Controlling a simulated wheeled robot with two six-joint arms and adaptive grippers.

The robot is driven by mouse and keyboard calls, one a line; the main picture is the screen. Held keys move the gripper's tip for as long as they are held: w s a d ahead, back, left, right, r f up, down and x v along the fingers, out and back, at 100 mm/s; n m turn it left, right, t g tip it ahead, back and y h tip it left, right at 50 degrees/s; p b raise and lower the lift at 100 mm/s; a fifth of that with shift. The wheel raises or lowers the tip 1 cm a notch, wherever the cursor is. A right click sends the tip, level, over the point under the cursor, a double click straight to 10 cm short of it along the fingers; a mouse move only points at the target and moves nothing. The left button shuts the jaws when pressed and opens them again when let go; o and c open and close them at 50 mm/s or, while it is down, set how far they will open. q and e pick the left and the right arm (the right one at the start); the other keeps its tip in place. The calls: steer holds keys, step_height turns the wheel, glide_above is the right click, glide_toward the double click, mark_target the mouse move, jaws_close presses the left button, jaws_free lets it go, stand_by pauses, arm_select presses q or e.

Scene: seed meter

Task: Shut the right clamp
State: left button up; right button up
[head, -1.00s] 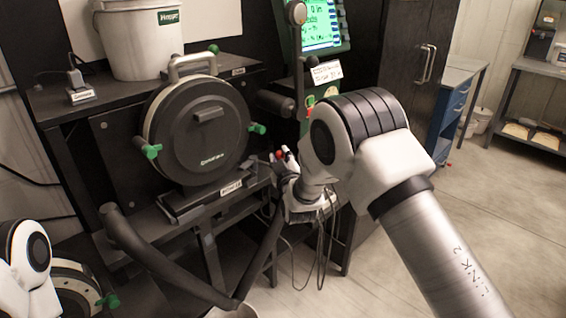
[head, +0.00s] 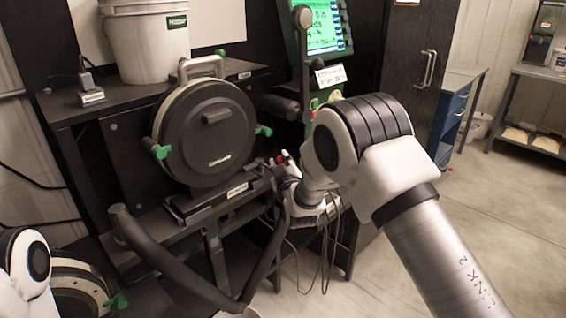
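The seed meter (head: 205,140) is a round black drum with a pale rim and a handle on top, upright on a stand. Its right clamp (head: 263,131) has a green knob standing out from the rim's right side. Its left clamp (head: 161,152) has a similar green knob at the left side. My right gripper (head: 282,160) is small and partly hidden by my wrist, just below and right of the right clamp knob. It looks apart from the knob; its fingers are not clear. My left gripper is out of view; only part of my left arm shows at lower left.
A white bucket (head: 147,45) and a small plugged-in device stand on the shelf (head: 115,98) above left. A green-screened console (head: 322,30) and a dark lever are behind right. Another round part with a green knob (head: 117,301) lies low at left. Open floor is at right.

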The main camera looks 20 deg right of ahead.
steer(key=shift+o, duration=0.7)
steer(key=shift+w+a+f, duration=0.1)
steer(key=shift+a+f, duration=0.05)
steer(key=shift+a, duration=0.45)
steer(key=s, duration=1.2)
steer(key=shift+a, duration=0.35)
